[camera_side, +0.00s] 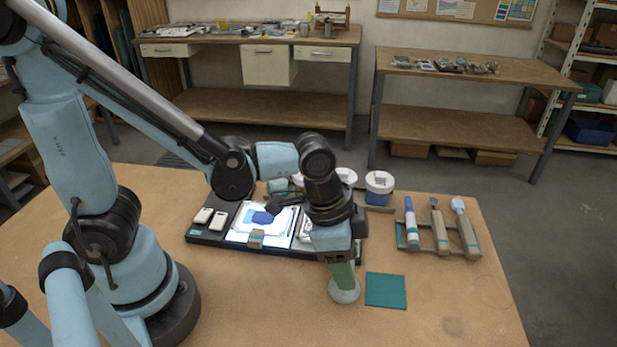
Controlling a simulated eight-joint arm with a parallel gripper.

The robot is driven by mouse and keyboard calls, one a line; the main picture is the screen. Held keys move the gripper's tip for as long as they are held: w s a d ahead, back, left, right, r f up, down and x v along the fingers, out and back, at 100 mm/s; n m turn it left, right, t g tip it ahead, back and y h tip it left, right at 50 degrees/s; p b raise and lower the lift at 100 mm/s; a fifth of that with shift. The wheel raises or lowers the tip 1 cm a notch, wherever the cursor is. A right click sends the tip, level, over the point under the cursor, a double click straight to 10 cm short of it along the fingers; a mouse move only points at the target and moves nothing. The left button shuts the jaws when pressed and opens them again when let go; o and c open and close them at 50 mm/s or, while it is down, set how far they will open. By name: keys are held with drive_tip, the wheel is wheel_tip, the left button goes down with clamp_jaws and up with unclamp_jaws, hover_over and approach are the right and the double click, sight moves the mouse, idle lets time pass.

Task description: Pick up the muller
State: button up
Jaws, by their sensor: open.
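My gripper (340,262) is open and points straight down at the top of the muller. Its fingers are small and dark in this view. I cannot tell whether they touch the handle.
A teal square mat (386,290) lies just right of the muller. A black tray (206,238) with a lit white panel and blue paint is to the left. A rack (440,252) holds several tools at right. White lidded jars (379,187) stand behind. The front table is clear.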

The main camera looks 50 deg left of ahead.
drive_tip(key=shift+x, duration=1.5)
clamp_jaws()
drive_tip(key=shift+r, duration=0.15)
drive_tip(key=shift+r, duration=0.7)
wheel_tip(320, 180, up, 2)
drive_tip(key=shift+r, duration=0.15)
drive_tip(key=s+d+r, duration=0.6)
drive_tip(key=s+r, duration=0.1)
drive_tip(key=s, duration=0.3)
